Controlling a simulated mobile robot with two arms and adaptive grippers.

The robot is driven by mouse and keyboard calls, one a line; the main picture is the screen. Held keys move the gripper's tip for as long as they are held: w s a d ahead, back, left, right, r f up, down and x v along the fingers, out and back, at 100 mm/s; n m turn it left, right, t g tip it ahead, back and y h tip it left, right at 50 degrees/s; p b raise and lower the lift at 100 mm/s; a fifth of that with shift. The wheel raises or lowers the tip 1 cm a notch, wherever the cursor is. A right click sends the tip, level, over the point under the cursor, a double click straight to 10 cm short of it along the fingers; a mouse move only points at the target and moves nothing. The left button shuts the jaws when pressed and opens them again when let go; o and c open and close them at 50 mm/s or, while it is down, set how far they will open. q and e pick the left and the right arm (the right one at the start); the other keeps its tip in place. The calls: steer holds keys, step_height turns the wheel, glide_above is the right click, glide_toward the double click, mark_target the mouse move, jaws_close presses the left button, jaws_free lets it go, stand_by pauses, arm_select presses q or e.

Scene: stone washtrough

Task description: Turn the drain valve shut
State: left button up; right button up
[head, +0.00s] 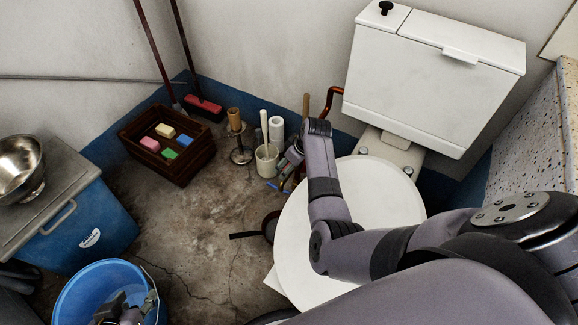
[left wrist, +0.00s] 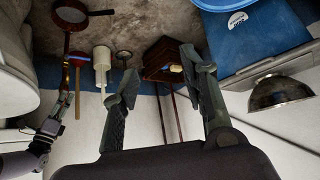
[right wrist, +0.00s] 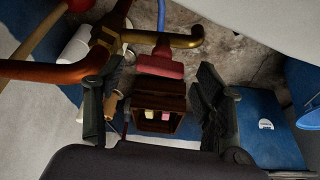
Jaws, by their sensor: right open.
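In the right wrist view, a brass valve body (right wrist: 108,40) sits on a copper pipe (right wrist: 40,70). A red block-like piece (right wrist: 160,66), seemingly its handle, lies beside its brass arm and ahead of the jaws. My right gripper (right wrist: 155,105) is open, with nothing between its fingers. In the head view the right gripper (head: 290,165) is low beside the toilet, near the copper pipe (head: 332,95), and the valve is mostly hidden there. My left gripper (head: 120,310) is low at the blue bucket; in the left wrist view (left wrist: 163,85) it is open and empty.
The white toilet (head: 430,75) and its lid (head: 385,195) stand close right of my right gripper. A white pot (head: 266,160) and paper roll stand (head: 277,130) are near it. A dark crate (head: 190,155) holds several coloured blocks. The blue bucket (head: 75,300) is lower left.

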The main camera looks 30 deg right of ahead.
steer(key=shift+w+f, duration=0.15)
steer(key=shift+f, duration=0.15)
arm_select(q)
steer(key=shift+w+d+r+t, duration=0.25)
steer(key=shift+w+r+t, duration=0.2)
steer(key=shift+w, duration=0.3)
arm_select(e)
steer(key=shift+c, duration=0.2)
steer(key=c, duration=1.1)
arm_select(q)
steer(key=shift+s, duration=0.15)
